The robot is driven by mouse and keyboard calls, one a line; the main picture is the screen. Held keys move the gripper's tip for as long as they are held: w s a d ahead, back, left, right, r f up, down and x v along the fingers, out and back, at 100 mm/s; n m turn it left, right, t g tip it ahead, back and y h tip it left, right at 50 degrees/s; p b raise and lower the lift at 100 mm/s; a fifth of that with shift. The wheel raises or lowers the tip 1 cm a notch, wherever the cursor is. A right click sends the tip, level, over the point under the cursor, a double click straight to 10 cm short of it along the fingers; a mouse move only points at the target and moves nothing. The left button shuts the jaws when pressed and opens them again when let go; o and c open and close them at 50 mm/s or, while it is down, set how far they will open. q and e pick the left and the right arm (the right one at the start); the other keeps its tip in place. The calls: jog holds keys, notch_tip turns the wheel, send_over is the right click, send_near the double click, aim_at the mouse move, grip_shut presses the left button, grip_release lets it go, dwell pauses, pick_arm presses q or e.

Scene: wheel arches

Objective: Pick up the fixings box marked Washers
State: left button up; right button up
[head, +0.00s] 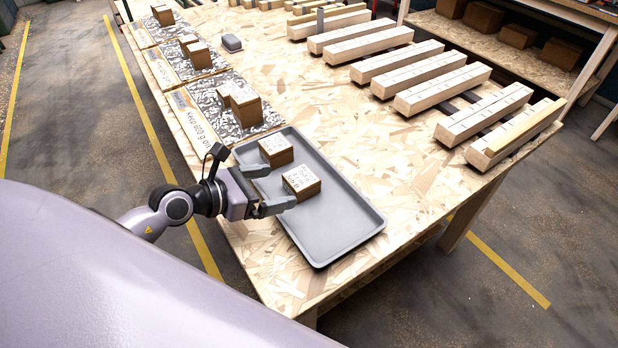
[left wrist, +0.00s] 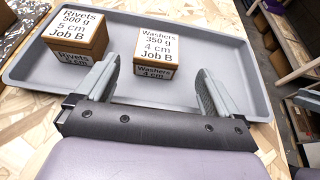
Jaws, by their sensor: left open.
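The Washers box (left wrist: 165,47) is a small brown box with a white label reading Washers 350 g, 4 cm, Job B. It stands in a grey tray (left wrist: 120,22), and in the head view it is the nearer box (head: 301,182) in the tray (head: 345,230). My left gripper (head: 276,188) is open, its fingers reaching over the tray's near side. In the left wrist view the box shows between and just beyond the fingertips (left wrist: 157,80), with nothing held.
A Rivets box (left wrist: 82,34), 500 g, 5 cm, Job B, stands left of the Washers box in the wrist view; in the head view it is the farther box (head: 276,150). Foil mats (head: 205,100) with more boxes lie behind. Wooden beams (head: 440,85) lie to the right.

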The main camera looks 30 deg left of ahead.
aim_at(299, 178)
pick_arm(q)
jog(key=shift+r+x, duration=0.2)
jog(key=shift+x, duration=3.05)
jog(key=shift+w+a, duration=0.1)
jog(key=shift+w, duration=0.05)
jog(key=c, duration=1.2)
jog(key=shift+r, duration=0.1)
jog(key=shift+c, duration=0.6)
